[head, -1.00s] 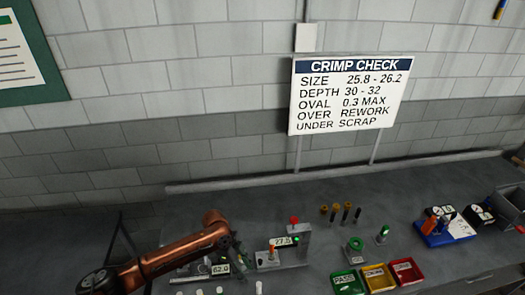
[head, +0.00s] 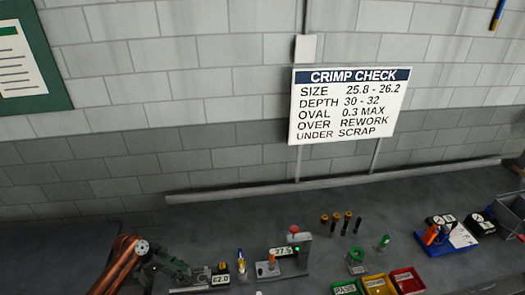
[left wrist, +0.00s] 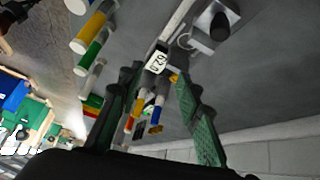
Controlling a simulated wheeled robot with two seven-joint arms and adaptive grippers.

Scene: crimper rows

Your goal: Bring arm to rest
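My left arm (head: 122,262) is copper coloured and comes in at the lower left of the head view. Its dark gripper (head: 186,272) is low over the bench, left of a small "62.0" readout (head: 221,279). In the left wrist view the two green-padded fingers (left wrist: 157,115) stand apart. Small white, orange and blue pieces (left wrist: 145,108) show beyond and between them, and nothing appears clamped. The readout also shows in the left wrist view (left wrist: 157,62). My right gripper is not in view.
A slim white, orange and blue piece (head: 240,262) stands beside the readout. A gauge with a red knob (head: 294,230) is to its right. Green (head: 345,288), yellow (head: 378,285) and red (head: 408,279) bins sit at the front.

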